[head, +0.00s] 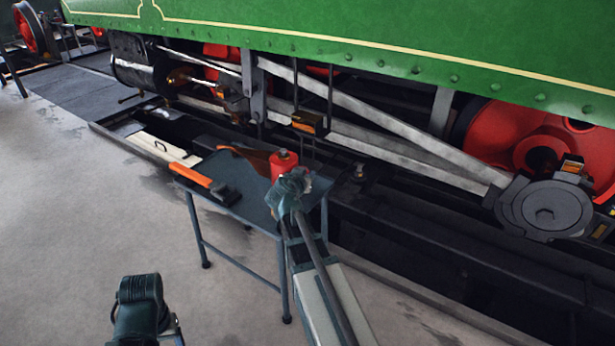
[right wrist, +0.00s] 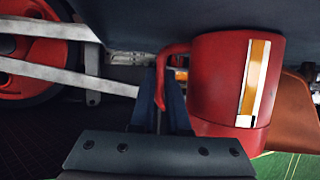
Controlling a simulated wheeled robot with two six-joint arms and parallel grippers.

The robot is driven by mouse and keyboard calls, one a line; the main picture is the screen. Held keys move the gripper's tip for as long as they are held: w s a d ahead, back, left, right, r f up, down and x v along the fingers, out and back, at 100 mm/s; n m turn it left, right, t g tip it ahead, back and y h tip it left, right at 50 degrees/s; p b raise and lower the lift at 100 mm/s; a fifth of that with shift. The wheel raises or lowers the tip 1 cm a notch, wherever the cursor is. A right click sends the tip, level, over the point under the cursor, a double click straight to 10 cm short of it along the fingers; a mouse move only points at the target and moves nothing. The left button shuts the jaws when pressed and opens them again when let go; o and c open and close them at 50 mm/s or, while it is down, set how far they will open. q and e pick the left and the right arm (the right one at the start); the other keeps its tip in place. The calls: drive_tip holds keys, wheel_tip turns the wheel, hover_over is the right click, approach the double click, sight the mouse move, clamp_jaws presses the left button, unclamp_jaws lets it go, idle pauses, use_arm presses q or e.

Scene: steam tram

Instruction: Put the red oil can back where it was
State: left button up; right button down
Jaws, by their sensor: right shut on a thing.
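The red oil can (head: 284,163) is upright at the small dark table (head: 250,207), near its far right corner. In the right wrist view the can (right wrist: 215,80) shows upside down, with a yellow and white stripe and a red handle (right wrist: 160,85). My right gripper (head: 291,185) is shut on this handle (right wrist: 168,105), with the can's body beside the fingers. The can's base is close to the tabletop; I cannot tell whether it touches. My left arm's dark end (head: 140,300) is at the lower left, away from the table; its fingers do not show clearly.
An orange-handled tool (head: 195,177) with a dark head lies at the table's left edge. A brown thing (head: 243,156) lies left of the can and shows close beside it in the wrist view (right wrist: 295,112). The green tram (head: 380,45) with grey rods stands behind. The floor at left is clear.

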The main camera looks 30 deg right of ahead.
drive_tip(key=c, duration=1.4)
unclamp_jaws()
drive_tip(key=shift+f, duration=0.15)
drive_tip(key=o, duration=0.5)
drive_tip(key=shift+r+p, duration=0.3)
drive_tip(key=shift+r, duration=0.05)
drive_tip(key=p+v, duration=0.4)
drive_tip(key=v, duration=0.8)
drive_tip(key=shift+f, duration=0.2)
